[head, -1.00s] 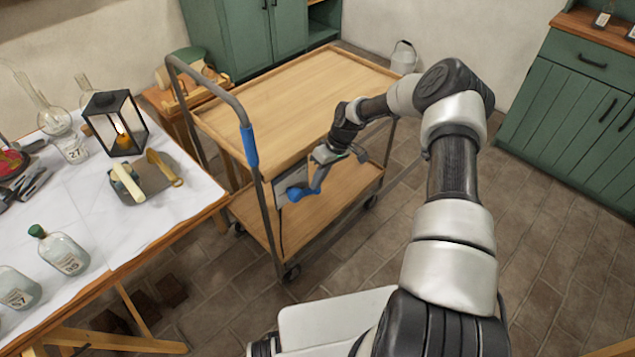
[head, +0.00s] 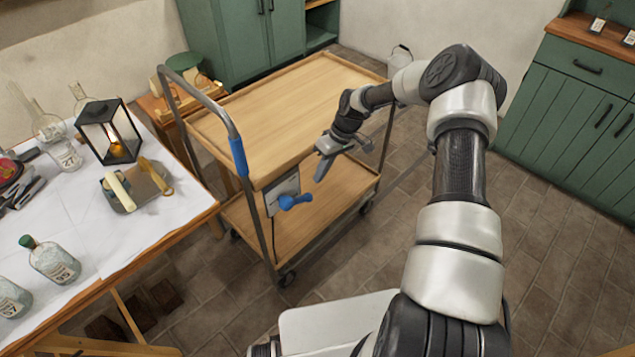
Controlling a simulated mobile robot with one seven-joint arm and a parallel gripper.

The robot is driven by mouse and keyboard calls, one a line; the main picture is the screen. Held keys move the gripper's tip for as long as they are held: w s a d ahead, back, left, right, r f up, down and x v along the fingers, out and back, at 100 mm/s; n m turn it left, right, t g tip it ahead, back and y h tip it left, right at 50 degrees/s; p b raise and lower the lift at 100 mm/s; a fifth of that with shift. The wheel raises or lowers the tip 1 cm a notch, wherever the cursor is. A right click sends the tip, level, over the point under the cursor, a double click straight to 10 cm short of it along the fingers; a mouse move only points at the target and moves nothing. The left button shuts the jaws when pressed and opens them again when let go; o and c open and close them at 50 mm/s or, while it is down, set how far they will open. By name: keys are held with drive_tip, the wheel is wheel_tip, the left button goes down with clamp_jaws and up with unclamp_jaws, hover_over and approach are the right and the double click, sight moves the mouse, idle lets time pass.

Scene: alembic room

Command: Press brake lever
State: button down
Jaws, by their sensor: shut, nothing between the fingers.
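The brake lever (head: 296,201) is a blue handle with a rounded knob on a grey plate (head: 283,192). The plate sits at the near end of a wooden two-tier cart (head: 265,106), between its two shelves. The lever points to the right and lies nearly level, tilted slightly. My gripper (head: 319,171) is shut and empty. It is above and to the right of the lever and appears apart from it, in front of the cart's side below the top shelf.
The cart has a grey push handle with a blue grip (head: 238,156). A white-topped table (head: 85,212) with a lantern (head: 110,131) and bottles stands at the left. Green cabinets (head: 575,115) stand at the right. The tiled floor (head: 340,255) before the cart is open.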

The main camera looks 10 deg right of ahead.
drive_tip(key=v, duration=0.7)
drive_tip(key=shift+w+d, duration=0.4)
drive_tip(key=s+a+r+m+t+h, duration=0.15)
drive_tip(key=s+r, duration=0.25)
drive_tip(key=r, duration=0.4)
drive_tip(key=s+a+r+h, duration=0.1)
drive_tip(key=s+r+h, duration=0.1)
drive_tip(key=s+r, duration=0.45)
drive_tip(key=s+a+r+h, duration=0.1)
drive_tip(key=s+r, duration=0.1)
drive_tip(key=r, duration=0.8)
drive_tip(key=s+a+r+m+t, duration=0.15)
drive_tip(key=s+r, duration=0.25)
drive_tip(key=s, duration=0.7)
drive_tip(key=s+r+m+t, duration=0.3)
drive_tip(key=s+r, duration=0.2)
drive_tip(key=s, duration=0.6)
wheel_tip(320, 180, up, 13)
drive_tip(key=p, duration=1.3)
drive_tip(key=shift+w+d, duration=0.15)
drive_tip(key=shift+d, duration=0.15)
